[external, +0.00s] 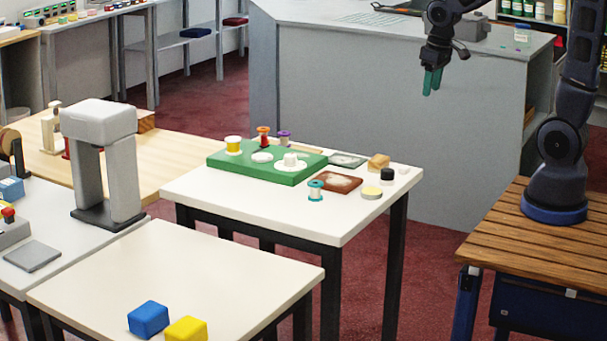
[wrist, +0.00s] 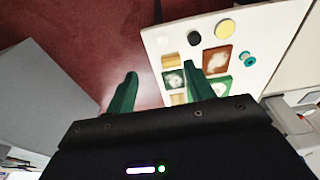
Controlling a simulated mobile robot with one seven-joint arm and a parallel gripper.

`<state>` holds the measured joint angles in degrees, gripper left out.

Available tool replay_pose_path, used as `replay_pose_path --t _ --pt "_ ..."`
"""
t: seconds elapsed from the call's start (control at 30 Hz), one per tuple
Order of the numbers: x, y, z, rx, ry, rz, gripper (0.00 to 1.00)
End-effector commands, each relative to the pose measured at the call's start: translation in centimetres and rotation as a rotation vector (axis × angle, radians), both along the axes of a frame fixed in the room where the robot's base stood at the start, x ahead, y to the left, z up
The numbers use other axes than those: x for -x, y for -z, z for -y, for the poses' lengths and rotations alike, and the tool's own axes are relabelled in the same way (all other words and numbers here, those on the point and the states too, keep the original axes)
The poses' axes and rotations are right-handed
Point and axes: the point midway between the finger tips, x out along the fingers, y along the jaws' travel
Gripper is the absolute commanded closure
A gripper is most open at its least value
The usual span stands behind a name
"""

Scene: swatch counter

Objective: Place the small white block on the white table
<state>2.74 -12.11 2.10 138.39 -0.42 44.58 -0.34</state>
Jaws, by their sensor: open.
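My gripper (external: 432,82) is open and empty, raised above and to the right of the white-topped middle table (external: 225,194). Its two green fingers (wrist: 161,73) show apart in the wrist view, with nothing between them. Another small pale piece (external: 404,169) lies on the tabletop at the right corner, and seems to show in the wrist view (wrist: 162,40). I cannot tell which one is the block. The gripper touches neither.
The board also bears a yellow spool (external: 233,145). A teal spool (external: 315,190), brown tray (external: 338,181), wooden block (external: 378,161), black-topped cylinder (external: 387,174) and yellow-topped tin (external: 372,193) crowd the right side. A pale front table (external: 200,270) holds blue and yellow blocks; its middle is clear.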

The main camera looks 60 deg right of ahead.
Motion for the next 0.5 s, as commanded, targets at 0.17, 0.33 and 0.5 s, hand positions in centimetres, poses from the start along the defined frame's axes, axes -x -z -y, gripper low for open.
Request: replay_pose_path --t 0.17,0.33,0.5 --pt "3.3 -3.4 -0.2 0.001 -0.001 0.061 0.47" --pt "6.6 -5.8 -0.3 -0.001 -0.001 0.113 0.47" --pt "9.9 -7.8 -0.5 -0.004 -0.002 0.166 0.47"
